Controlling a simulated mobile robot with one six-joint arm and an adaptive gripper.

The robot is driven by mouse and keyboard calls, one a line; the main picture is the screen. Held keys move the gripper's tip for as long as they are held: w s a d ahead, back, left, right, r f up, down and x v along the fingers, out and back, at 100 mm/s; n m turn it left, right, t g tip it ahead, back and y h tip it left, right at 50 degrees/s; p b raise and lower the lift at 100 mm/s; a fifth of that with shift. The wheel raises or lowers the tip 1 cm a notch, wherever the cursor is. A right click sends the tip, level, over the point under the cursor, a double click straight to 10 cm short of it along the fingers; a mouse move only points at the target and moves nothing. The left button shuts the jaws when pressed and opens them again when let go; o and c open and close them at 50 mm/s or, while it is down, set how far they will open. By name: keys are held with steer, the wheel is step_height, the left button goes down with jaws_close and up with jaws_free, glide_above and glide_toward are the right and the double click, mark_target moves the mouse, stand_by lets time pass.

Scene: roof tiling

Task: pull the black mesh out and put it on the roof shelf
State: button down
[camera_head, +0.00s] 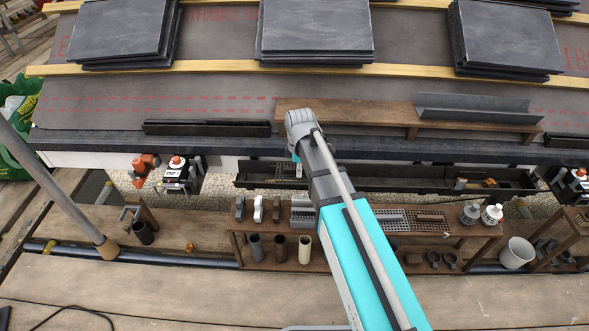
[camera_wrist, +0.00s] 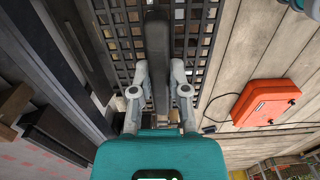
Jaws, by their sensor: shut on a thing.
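The black mesh (camera_wrist: 122,45) shows in the wrist view as a dark open grid with a thick dark bar (camera_wrist: 158,65) in front of it. My gripper (camera_wrist: 158,88) has one finger on each side of this bar and is shut on it. In the head view a bit of mesh (camera_head: 284,172) shows in the long black gutter (camera_head: 400,180), beside my arm. My arm hides most of the gripper there. The roof shelf (camera_head: 350,113) is a brown plank on the roof above the gutter, with a grey angled channel (camera_head: 475,107) at its right part.
A lower wooden rack (camera_head: 340,267) holds tubes, brackets, grates and white-capped bottles. Orange (camera_head: 144,165) and black-and-white tools hang left of the gutter. Slate stacks (camera_head: 316,28) lie higher on the roof. The shelf's left part looks bare. An orange case (camera_wrist: 266,102) shows in the wrist view.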

steer(key=shift+r+p, duration=2.65)
steer(key=shift+r, duration=0.15)
steer(key=shift+r, duration=0.15)
steer(key=shift+s, duration=0.1)
